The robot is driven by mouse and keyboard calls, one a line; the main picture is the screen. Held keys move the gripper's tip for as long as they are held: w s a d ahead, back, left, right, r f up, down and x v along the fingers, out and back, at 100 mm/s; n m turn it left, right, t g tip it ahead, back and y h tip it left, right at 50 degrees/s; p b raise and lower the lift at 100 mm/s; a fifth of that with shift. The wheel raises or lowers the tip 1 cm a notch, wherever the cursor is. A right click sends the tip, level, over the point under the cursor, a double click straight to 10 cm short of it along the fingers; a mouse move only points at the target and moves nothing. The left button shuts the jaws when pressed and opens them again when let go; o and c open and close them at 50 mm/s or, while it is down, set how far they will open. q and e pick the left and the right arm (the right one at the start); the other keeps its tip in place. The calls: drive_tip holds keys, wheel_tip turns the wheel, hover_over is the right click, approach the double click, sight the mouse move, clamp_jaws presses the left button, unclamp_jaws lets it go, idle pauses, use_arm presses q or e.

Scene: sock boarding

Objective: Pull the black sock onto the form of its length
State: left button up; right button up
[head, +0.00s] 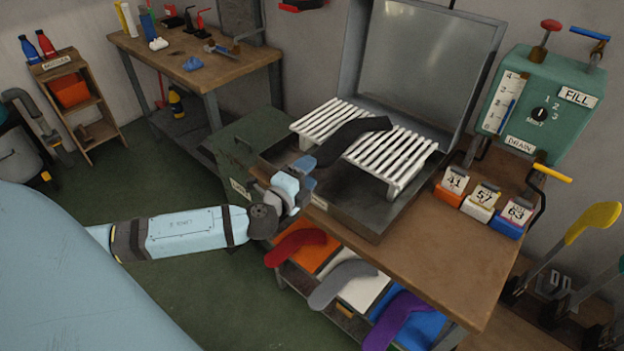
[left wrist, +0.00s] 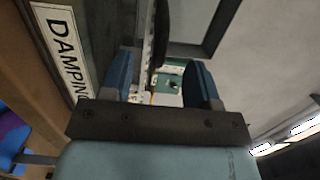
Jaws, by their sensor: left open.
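The black sock (head: 352,136) lies across the white slatted rack (head: 400,160) over the metal tray, one end on the slats and the other hanging towards my left gripper. My left gripper (head: 303,173) is open, with blue fingertips close to the sock's near end. In the left wrist view a dark strip (left wrist: 161,30), probably the sock, shows beyond the gap between the open fingers (left wrist: 161,82). I cannot tell whether they touch it. A yellow-topped form (head: 594,221) stands at the right edge. My right gripper is not in view.
Number blocks 41 (head: 454,182), 57 (head: 482,200) and 63 (head: 512,216) stand right of the tray. Red (head: 295,245), grey (head: 340,281) and purple (head: 395,320) socks lie below the table's front. The raised lid (head: 415,60) and green fill box (head: 540,100) stand behind.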

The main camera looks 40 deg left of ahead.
sight(322, 156)
use_arm(q)
drive_tip(key=shift+w+r, duration=0.2)
drive_tip(key=shift+w, duration=0.4)
drive_tip(key=shift+w+a+f+p, duration=0.1)
drive_tip(key=shift+w+p, duration=0.05)
drive_tip(key=shift+w, duration=1.15)
drive_tip(key=shift+w+f+p, duration=0.1)
drive_tip(key=shift+w+p, duration=0.05)
drive_tip(key=shift+w, duration=1.15)
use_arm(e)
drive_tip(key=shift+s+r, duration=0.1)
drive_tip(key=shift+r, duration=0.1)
use_arm(q)
drive_tip(key=shift+c, duration=0.2)
drive_tip(key=c, duration=0.9)
drive_tip(key=shift+r, duration=0.1)
clamp_jaws()
drive_tip(key=shift+r, duration=0.1)
